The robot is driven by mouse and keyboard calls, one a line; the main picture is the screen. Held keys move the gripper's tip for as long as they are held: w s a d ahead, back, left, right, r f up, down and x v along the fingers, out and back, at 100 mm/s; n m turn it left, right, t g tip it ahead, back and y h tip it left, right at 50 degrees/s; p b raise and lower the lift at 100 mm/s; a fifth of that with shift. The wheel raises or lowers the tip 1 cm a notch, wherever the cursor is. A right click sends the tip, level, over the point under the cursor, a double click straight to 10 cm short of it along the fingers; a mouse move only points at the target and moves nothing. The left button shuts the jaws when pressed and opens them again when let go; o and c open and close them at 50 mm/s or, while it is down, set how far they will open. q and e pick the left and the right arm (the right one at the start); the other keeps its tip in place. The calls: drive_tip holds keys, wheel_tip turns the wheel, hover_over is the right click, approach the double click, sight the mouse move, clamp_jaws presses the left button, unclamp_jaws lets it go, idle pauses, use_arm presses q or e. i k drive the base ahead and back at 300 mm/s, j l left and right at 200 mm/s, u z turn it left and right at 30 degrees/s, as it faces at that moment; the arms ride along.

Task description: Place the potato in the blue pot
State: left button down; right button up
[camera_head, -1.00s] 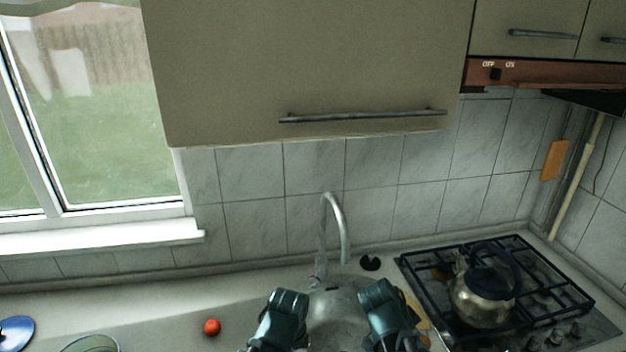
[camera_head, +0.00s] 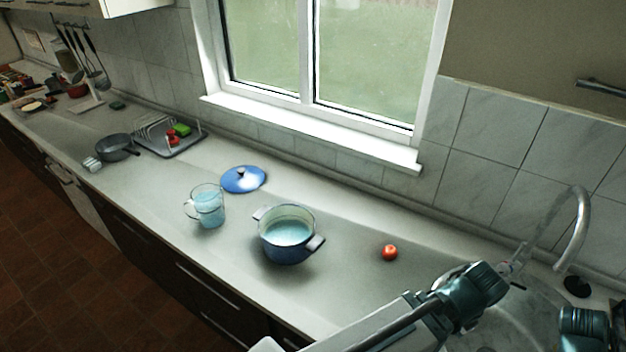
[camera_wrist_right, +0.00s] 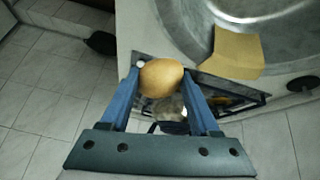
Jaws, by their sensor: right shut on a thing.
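The blue pot (camera_head: 288,250) stands upright and uncovered on the counter in the head view, with water inside. The potato (camera_wrist_right: 160,78) is between the blue fingers of my right gripper (camera_wrist_right: 163,76) in the right wrist view. The potato is held up by the sink edge and is hidden in the head view, where only part of my right gripper shows at the lower right edge. My left gripper (camera_head: 497,283) is in front of the sink, right of the pot and apart from it. Its fingertips are not clear.
A red tomato (camera_head: 390,252) lies right of the pot. A blue lid (camera_head: 243,179) and a glass jug (camera_head: 207,208) of water stand to its left. The faucet (camera_head: 580,225) rises at the sink.

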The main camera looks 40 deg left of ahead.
sight(288, 244)
drive_tip(key=j+u, duration=0.45)
drive_tip(key=j, duration=0.75)
drive_tip(key=j+u, duration=0.45)
drive_tip(key=j, duration=0.8)
